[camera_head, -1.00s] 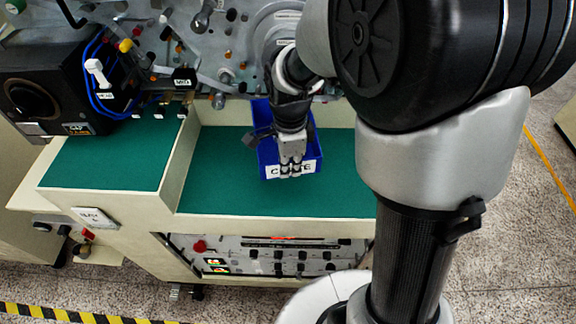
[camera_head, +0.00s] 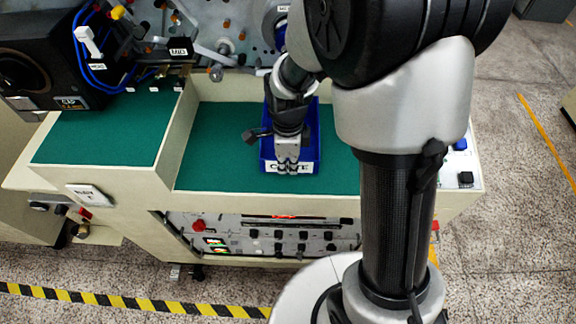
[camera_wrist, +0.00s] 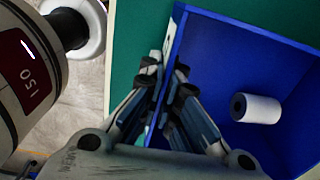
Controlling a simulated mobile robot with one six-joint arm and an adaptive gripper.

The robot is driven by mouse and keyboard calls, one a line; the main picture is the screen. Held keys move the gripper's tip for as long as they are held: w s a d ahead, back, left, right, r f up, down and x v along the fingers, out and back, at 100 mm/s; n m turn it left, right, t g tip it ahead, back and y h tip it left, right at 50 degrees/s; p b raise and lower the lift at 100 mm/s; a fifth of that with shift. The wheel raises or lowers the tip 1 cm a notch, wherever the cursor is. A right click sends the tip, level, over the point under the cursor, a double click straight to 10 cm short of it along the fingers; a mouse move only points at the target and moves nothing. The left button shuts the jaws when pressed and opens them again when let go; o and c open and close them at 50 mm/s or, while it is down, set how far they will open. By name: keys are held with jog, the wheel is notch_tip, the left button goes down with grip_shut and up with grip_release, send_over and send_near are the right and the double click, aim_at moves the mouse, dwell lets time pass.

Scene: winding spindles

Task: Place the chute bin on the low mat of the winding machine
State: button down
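The chute bin (camera_head: 312,140) is a blue open box with a white label on its near wall, partly hidden by my gripper. It is over the low green mat (camera_head: 225,150), near the mat's front edge; I cannot tell whether its base touches the mat. My gripper (camera_head: 288,170) is at the labelled wall. In the wrist view the fingers (camera_wrist: 167,90) lie on either side of that wall, closed on it. The bin's blue inside (camera_wrist: 215,65) holds a dark-cored white roll (camera_wrist: 262,108).
A higher green mat (camera_head: 100,138) lies left, behind a cream divider wall (camera_head: 178,130). A black speaker-like box (camera_head: 40,75) and the machine's panel with levers (camera_head: 225,45) stand behind. A control panel (camera_head: 270,235) is below the front edge.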

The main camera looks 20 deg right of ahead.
jog(key=c, duration=1.8)
grip_release()
jog(key=shift+f, duration=0.15)
notch_tip(320, 180, up, 12)
jog(key=p, duration=0.4)
jog(key=s+r+n+t, duration=0.2)
jog(key=s+r+n, duration=0.4)
jog(key=s+n, duration=0.2)
jog(key=s+d+r+n+t, duration=0.1)
jog(key=s+r+n+t, duration=0.1)
jog(key=s+r+n, duration=0.4)
jog(key=s+n, duration=0.3)
jog(key=n, duration=0.4)
jog(key=shift+s+d+r+n, duration=0.2)
jog(key=shift+d+r+n, duration=0.1)
